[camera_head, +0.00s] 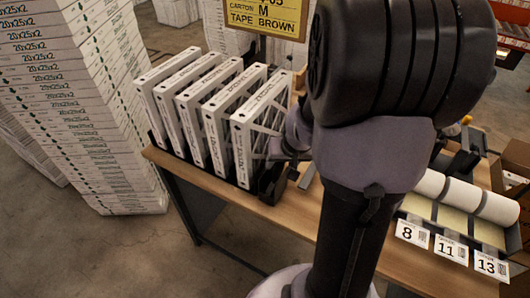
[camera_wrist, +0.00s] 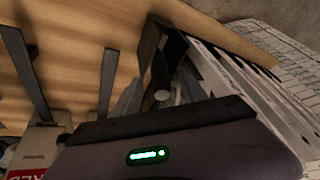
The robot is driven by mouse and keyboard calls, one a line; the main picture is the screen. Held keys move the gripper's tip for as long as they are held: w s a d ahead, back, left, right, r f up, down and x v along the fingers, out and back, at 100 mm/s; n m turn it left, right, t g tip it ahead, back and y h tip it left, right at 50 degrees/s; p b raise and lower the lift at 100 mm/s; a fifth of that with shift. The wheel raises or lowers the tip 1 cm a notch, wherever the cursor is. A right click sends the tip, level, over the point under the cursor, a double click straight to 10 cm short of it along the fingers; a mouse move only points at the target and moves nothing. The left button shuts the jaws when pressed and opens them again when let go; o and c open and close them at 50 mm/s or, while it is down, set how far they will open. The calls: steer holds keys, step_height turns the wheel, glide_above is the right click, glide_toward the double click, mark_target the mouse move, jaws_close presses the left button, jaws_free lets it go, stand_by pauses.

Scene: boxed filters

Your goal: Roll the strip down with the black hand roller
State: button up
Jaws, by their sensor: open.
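My gripper (camera_head: 280,150) is partly hidden behind my arm in the head view, close beside the front boxed filter (camera_head: 243,150). It is open and I see nothing held in it. I cannot make out the strip.
Several white filters stand upright in a row on the wooden table (camera_head: 225,197). Tall carton stacks (camera_head: 80,110) stand at the left. White label rolls (camera_head: 460,195) with cards 8, 11 and 13 sit at the right. Two dark bars (camera_wrist: 107,80) lie over the table in the wrist view.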

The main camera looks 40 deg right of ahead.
steer(key=shift+w+f, duration=0.15)
steer(key=shift+f, duration=0.2)
